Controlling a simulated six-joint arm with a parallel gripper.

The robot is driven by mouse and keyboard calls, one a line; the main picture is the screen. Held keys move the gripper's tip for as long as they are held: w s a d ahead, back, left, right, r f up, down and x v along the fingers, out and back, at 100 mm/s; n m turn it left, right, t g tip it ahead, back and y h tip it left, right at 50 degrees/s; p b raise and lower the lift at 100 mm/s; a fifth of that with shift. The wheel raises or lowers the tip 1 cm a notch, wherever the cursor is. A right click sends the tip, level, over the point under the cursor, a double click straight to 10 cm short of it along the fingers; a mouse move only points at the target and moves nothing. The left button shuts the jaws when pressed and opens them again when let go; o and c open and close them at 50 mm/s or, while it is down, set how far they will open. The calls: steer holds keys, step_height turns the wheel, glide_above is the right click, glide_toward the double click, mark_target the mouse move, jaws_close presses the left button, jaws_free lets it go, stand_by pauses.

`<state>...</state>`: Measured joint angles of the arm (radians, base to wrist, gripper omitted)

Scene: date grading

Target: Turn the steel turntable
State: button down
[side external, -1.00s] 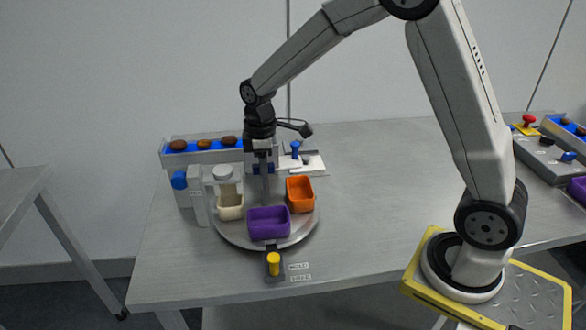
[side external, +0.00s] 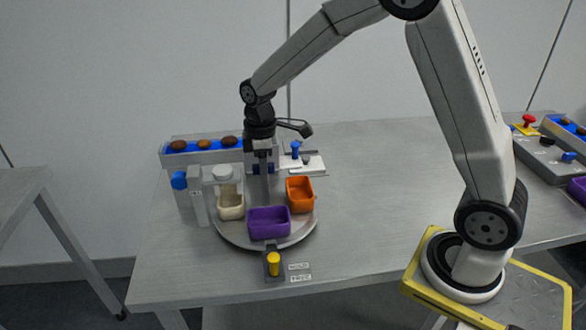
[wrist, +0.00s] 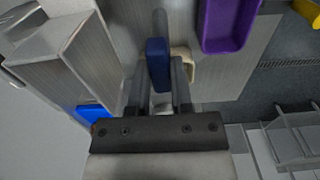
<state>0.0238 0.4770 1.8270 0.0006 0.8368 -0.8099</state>
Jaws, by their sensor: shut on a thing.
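The steel turntable (side external: 286,239) is a round grey disc near the table's front left. On it stand a purple bin (side external: 268,223) at the front, an orange bin (side external: 300,194) at the right and a cream bin (side external: 230,205) at the left. My gripper (side external: 263,169) points down over the turntable's back part. In the wrist view my gripper (wrist: 158,90) is shut on a dark blue grip (wrist: 157,63) on a grey upright. The purple bin (wrist: 226,28) and part of the cream bin (wrist: 187,62) show beyond it. The foot of the upright is partly hidden.
A blue-lined channel with several brown dates (side external: 204,145) runs behind the turntable. A grey dispenser frame (side external: 199,202) stands at left. A yellow-topped post (side external: 274,263) is at the front. A white plate with a blue knob (side external: 296,150) lies behind. The table's middle is clear.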

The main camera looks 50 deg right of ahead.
steer(key=shift+n, duration=0.7)
stand_by(0.5)
steer(key=shift+n, duration=8.3)
steer(key=c, duration=0.5)
jaws_free()
steer(key=shift+r, duration=0.1)
